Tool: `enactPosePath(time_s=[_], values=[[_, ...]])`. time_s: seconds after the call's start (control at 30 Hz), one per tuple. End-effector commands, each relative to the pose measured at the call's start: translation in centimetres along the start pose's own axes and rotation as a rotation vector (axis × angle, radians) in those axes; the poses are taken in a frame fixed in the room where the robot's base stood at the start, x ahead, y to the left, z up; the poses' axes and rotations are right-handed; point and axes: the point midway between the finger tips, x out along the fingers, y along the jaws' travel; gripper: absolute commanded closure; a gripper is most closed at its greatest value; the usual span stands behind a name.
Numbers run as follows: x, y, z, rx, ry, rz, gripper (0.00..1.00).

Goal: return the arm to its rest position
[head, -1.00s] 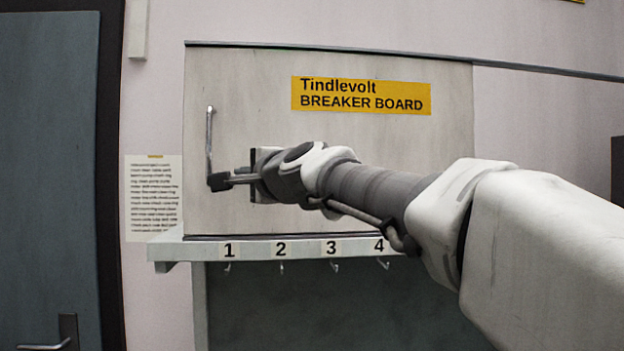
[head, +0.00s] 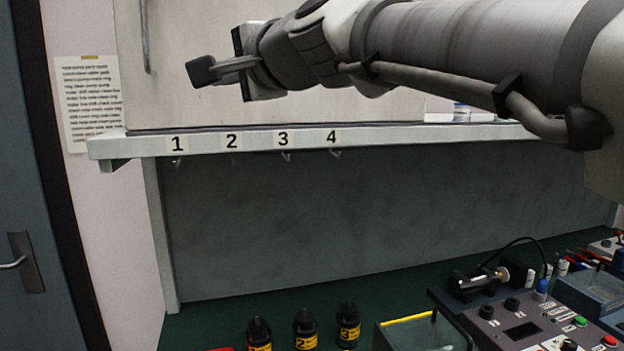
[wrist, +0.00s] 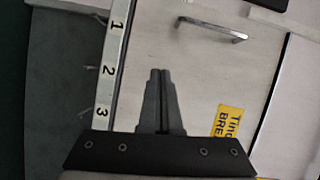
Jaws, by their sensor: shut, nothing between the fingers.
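My gripper (head: 203,70) is at the top of the head view, in front of the pale breaker board door (head: 180,105) and above the numbered shelf. Its fingers point left and are together with nothing between them. In the wrist view my gripper (wrist: 159,72) shows both fingertips touching, pointing toward the metal door handle (wrist: 212,30) side of the panel, apart from the handle. The handle (head: 145,38) also shows left of my gripper in the head view. My arm reaches in from the upper right.
The shelf edge (head: 205,143) carries labels 1 to 4, with small hooks beneath. Three black bottles (head: 304,328) stand on the green bench below. A control box (head: 535,320) and a clear-sided bin (head: 425,332) are at lower right. A grey door (head: 30,180) is at left.

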Motion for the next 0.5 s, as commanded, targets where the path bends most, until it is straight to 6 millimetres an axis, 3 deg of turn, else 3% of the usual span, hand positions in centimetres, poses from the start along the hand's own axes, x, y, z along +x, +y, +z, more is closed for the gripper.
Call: enactPosePath(time_s=[0.27,0.5], values=[[-9.3,16.8,-2.9,-0.471,-0.002,0.441,1.00],[-20.3,31.0,-3.8,-0.754,-0.136,0.844,1.00]])
